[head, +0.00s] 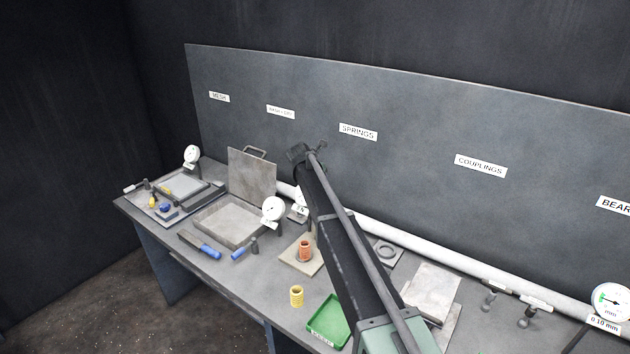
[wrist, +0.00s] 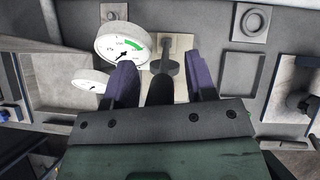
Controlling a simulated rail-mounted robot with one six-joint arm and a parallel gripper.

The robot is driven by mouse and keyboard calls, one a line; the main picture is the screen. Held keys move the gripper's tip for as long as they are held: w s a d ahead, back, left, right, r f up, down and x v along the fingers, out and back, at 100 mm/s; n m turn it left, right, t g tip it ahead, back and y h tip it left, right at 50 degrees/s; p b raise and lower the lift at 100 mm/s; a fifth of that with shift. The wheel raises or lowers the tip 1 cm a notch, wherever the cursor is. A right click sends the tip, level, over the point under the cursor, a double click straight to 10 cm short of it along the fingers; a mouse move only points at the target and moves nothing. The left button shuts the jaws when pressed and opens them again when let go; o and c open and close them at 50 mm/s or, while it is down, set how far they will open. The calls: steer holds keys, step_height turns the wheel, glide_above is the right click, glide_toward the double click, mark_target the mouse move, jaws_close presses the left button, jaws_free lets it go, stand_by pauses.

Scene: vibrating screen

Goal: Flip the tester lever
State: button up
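In the wrist view my gripper (wrist: 163,64) has two dark blue fingers spread wide apart. A dark post with a rounded head, seemingly the tester lever (wrist: 164,66), shows between the fingers, with a gap on each side; how far below them it lies is hard to tell. A pale base plate (wrist: 181,46) lies beneath it. A white dial gauge (wrist: 123,42) with a green band stands beside the left finger. In the head view an orange spring (head: 305,251) stands on the pale tester plate (head: 287,252); my arm partly covers this station, and my fingers cannot be made out.
A second dial (head: 273,208) stands left of the tester, near an open-lidded box (head: 252,176). A yellow spring (head: 296,296) and green tray (head: 328,320) lie in front. A ring on a plate (head: 386,252) is to the right. A pale pipe (head: 440,258) runs along the back.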

steer(key=shift+s+a, duration=0.1)
steer(key=p+v, duration=0.8)
steer(key=v, duration=0.2)
steer(key=shift+s+r+p, duration=0.2)
steer(key=shift+r+p, duration=0.15)
steer(key=shift+a, duration=0.1)
